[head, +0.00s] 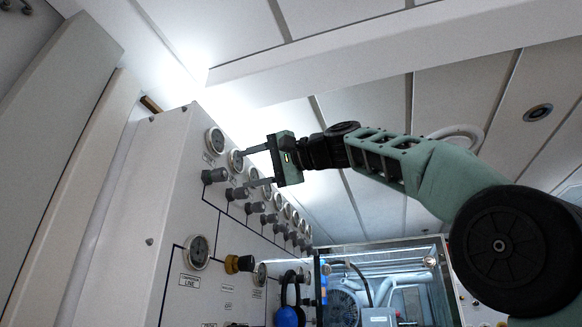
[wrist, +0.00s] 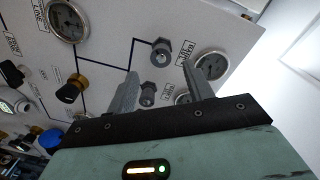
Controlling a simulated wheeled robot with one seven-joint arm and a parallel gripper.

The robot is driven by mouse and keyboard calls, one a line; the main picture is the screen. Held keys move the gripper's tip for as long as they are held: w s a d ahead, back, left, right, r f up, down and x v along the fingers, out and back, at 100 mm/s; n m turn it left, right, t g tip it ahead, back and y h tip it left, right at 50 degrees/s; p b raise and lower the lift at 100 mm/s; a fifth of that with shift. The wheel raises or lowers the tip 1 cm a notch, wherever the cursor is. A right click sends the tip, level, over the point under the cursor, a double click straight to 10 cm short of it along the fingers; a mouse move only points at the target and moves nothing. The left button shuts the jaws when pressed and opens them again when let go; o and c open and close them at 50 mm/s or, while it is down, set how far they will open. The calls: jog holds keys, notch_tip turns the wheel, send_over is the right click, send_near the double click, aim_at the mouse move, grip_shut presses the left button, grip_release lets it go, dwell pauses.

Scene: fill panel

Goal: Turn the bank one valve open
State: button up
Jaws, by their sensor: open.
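The white fill panel (head: 160,215) carries a row of grey valve knobs under a row of round gauges. The nearest grey knob (head: 214,175) and the second grey knob (head: 237,193) stand close to my gripper (head: 254,167). I cannot read which label names bank one. My gripper is open and empty, its two fingers pointing at the panel near the upper row. In the wrist view, one grey knob (wrist: 161,51) shows beyond and between the fingertips (wrist: 158,69). Another grey knob (wrist: 148,94) shows between the fingers, lower down. I see no contact with either knob.
A brass-coloured knob (head: 238,264) and a large gauge (head: 197,251) sit lower on the panel. An open bay with machinery (head: 378,290) lies beyond. Gauges (head: 215,140) project close to the fingers.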

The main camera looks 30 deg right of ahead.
jog(key=b+v, duration=0.1)
jog(key=v, duration=0.9)
jog(key=shift+s+b, duration=0.2)
jog(key=shift+b, duration=0.15)
jog(key=shift+d, duration=0.1)
